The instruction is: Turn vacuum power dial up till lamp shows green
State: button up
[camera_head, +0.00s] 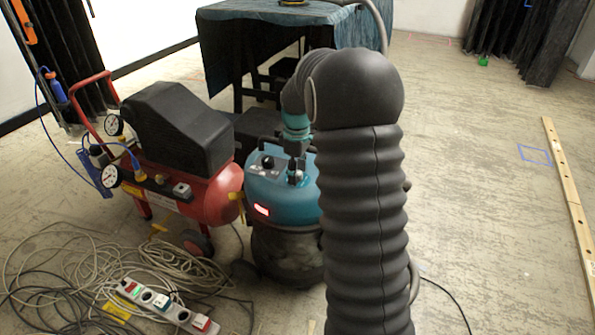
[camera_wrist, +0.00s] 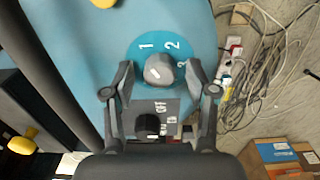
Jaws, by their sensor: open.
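The blue vacuum (camera_head: 285,192) stands on the floor in the middle of the head view, behind my sleeved arm. A lamp (camera_head: 262,210) on its front glows red. In the wrist view, a grey dial (camera_wrist: 158,70) sits on a blue disc marked 1, 2 and 3. My gripper (camera_wrist: 160,68) is open, with one finger on each side of the dial; I cannot tell whether they touch it. A black knob (camera_wrist: 147,125) by the word OFF lies below the dial. In the head view, my gripper (camera_head: 296,178) is over the vacuum's top, its fingertips hard to make out.
A red compressor (camera_head: 205,195) stands close left of the vacuum. Tangled cables (camera_head: 90,270) and a power strip (camera_head: 165,305) lie at the front left. A draped table (camera_head: 235,45) stands behind. A wooden beam (camera_head: 567,190) lies far right; the floor before it is clear.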

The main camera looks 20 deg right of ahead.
grip_shut()
jog(key=shift+m, duration=0.4)
jog(key=m+p, duration=0.2)
jog(key=m, duration=0.3)
jog(key=shift+r+m, duration=0.1)
jog(key=shift+m, duration=0.2)
jog(key=m+p, duration=0.1)
jog(key=m, duration=0.4)
jog(key=shift+m, duration=0.3)
grip_release()
